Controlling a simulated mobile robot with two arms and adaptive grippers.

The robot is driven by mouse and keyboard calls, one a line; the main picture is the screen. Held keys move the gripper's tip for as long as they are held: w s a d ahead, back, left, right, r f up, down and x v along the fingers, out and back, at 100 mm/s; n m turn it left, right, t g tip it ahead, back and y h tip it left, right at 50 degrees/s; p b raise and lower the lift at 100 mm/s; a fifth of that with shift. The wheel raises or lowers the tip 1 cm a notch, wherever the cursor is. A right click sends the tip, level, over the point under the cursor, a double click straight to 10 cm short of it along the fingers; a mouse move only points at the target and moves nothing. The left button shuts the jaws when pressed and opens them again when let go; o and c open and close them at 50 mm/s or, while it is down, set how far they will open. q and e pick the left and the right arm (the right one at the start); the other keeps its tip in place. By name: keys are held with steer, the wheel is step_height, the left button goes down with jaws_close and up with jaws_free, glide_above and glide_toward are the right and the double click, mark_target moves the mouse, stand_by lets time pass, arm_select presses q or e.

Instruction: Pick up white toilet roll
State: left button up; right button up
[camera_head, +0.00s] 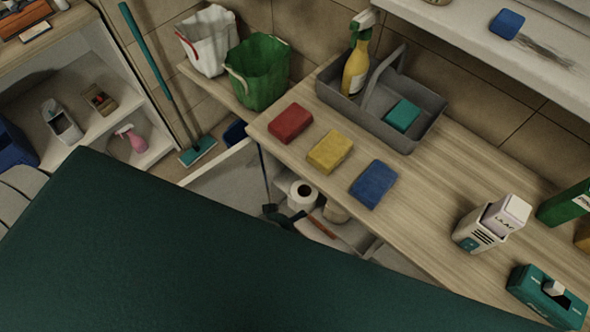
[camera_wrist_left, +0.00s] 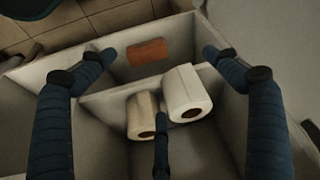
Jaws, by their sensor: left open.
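The white toilet roll (camera_head: 302,193) stands in an open drawer (camera_head: 222,178) below the counter. In the left wrist view, the white toilet roll (camera_wrist_left: 188,90) is right of centre, beside a beige roll (camera_wrist_left: 142,114). My left gripper (camera_wrist_left: 160,84) is open, its fingers spread around the area of both rolls. I see no finger closed on either roll. In the head view, my left gripper (camera_head: 283,214) shows dark at the drawer, close to the white roll. My right gripper is not in view.
A reddish-brown block (camera_wrist_left: 148,51) lies in the drawer behind the rolls, beyond a divider (camera_wrist_left: 110,88). Red (camera_head: 290,123), yellow (camera_head: 330,151) and blue (camera_head: 373,184) sponges lie on the counter (camera_head: 430,210) above. A large dark green shape hides the lower left of the head view.

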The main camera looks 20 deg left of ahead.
mark_target(301, 198)
arm_select(q)
steer(key=w, duration=1.1)
steer(key=shift+w+d+r+p, duration=0.15)
steer(key=shift+d+r+p, duration=0.1)
steer(key=shift+p, duration=0.1)
steer(key=x, duration=0.5)
steer(key=shift+w+f+b, duration=0.1)
steer(key=shift+w+b, duration=0.05)
steer(key=shift+b, duration=0.2)
steer(key=shift+a, duration=0.1)
steer(key=c, duration=1.1)
